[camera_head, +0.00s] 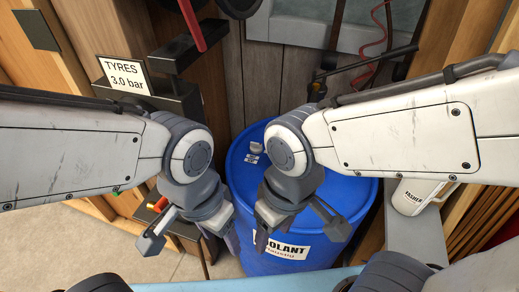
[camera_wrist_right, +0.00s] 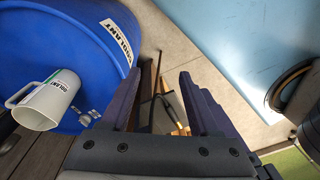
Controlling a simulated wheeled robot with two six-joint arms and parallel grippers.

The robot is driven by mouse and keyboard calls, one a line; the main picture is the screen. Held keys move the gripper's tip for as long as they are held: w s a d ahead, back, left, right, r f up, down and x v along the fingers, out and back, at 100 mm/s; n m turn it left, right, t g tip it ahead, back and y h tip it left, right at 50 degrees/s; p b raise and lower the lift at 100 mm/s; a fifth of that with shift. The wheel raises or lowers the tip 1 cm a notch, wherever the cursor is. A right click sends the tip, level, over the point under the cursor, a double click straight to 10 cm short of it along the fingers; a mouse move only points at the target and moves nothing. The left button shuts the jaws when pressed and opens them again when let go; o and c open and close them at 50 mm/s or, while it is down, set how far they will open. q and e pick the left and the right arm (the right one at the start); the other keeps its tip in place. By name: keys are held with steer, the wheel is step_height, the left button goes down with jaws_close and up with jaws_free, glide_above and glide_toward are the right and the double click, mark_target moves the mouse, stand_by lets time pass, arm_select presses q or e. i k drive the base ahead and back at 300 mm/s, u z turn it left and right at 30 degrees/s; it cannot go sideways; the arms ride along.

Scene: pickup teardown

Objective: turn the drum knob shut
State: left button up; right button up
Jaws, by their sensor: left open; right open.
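The blue drum (camera_head: 350,190) labelled COOLANT stands upright below my arms. A small grey fitting, perhaps the knob (camera_head: 257,148), sits on its lid beside a small white label in the head view. In the right wrist view the drum (camera_wrist_right: 60,40) fills the upper left, with a small grey fitting (camera_wrist_right: 88,117) beside a white jug (camera_wrist_right: 42,103). My left gripper (camera_head: 222,242) is open and empty just left of the drum. My right gripper (camera_head: 264,238), also in the wrist view (camera_wrist_right: 156,100), is open and empty over the drum's near side. My right arm hides part of the lid.
A TYRES sign (camera_head: 125,75) and dark shelf are at left. A small dark stand (camera_head: 170,222) holds an orange-handled item left of the drum. A light blue edge (camera_head: 200,283) runs along the front.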

mark_target(255, 148)
steer(key=z, duration=0.4)
steer(key=k, duration=0.5)
steer(key=z, duration=0.05)
steer(key=i, duration=1)
steer(key=u, duration=0.45)
